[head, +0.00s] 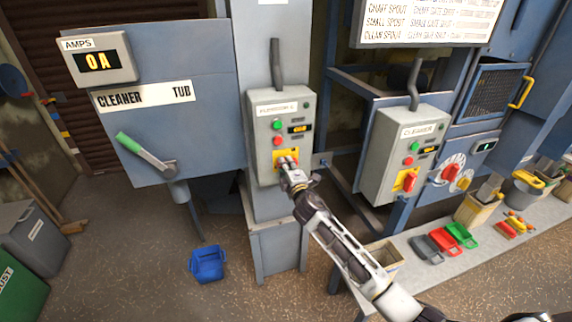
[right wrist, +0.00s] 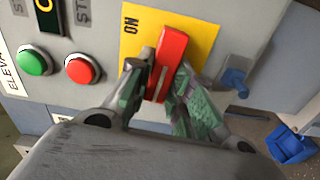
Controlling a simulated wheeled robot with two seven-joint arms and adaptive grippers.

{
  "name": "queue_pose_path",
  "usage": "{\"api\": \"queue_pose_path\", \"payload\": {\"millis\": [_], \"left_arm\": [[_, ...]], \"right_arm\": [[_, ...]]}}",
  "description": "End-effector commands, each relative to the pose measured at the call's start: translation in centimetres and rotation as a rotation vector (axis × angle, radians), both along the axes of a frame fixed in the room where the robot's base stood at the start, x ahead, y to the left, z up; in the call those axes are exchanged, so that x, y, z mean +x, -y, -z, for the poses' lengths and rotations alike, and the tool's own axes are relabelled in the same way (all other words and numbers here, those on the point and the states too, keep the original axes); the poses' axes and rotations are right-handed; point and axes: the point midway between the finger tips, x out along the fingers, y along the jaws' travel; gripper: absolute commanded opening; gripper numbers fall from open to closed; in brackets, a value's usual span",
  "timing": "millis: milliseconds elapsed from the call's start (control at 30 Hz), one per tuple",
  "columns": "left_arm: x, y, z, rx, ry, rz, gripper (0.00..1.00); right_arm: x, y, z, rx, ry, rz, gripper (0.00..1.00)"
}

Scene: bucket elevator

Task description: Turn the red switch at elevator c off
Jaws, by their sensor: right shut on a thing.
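The grey elevator control box (head: 263,150) is mounted on the column in the middle of the head view. Its label (head: 277,108) is too small to read surely, and the right wrist view shows "ELEVA" at its left edge. The red switch (right wrist: 172,58) is a red handle on a yellow plate (right wrist: 150,20), with "ON" printed beside its upper end. My right gripper (right wrist: 160,82) is shut on the handle, one green-padded finger on each side. In the head view the right gripper (head: 288,167) hides most of the switch. My left gripper is not in view.
The cleaner box (head: 392,165), with its own red switch (head: 410,181), stands to the right. A lever with a green handle (head: 130,143) is on the left panel. A blue bin (head: 207,264) sits on the floor. A bench (head: 425,272) holds small scoops and containers.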

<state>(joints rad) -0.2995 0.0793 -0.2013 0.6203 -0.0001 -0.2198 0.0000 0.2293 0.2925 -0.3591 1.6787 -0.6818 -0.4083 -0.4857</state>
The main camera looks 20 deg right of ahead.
Motion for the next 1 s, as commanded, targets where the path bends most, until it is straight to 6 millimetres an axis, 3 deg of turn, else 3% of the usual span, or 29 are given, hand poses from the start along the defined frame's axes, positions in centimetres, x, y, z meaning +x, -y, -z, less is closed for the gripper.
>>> {"api": "queue_pose_path", "payload": {"millis": [700,733,867,1000], "left_arm": [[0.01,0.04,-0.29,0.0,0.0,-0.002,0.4],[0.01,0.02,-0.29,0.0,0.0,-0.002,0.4],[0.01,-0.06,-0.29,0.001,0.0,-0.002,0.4],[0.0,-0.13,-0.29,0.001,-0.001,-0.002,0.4]], "right_arm": [[-0.01,-0.03,0.22,-0.101,0.002,0.0,0.0],[-0.01,-0.03,0.22,-0.101,0.002,0.0,0.25],[-0.01,-0.03,0.2,-0.1,0.002,0.0,0.42],[-0.01,-0.02,0.17,-0.099,0.003,0.0,0.43]]}}
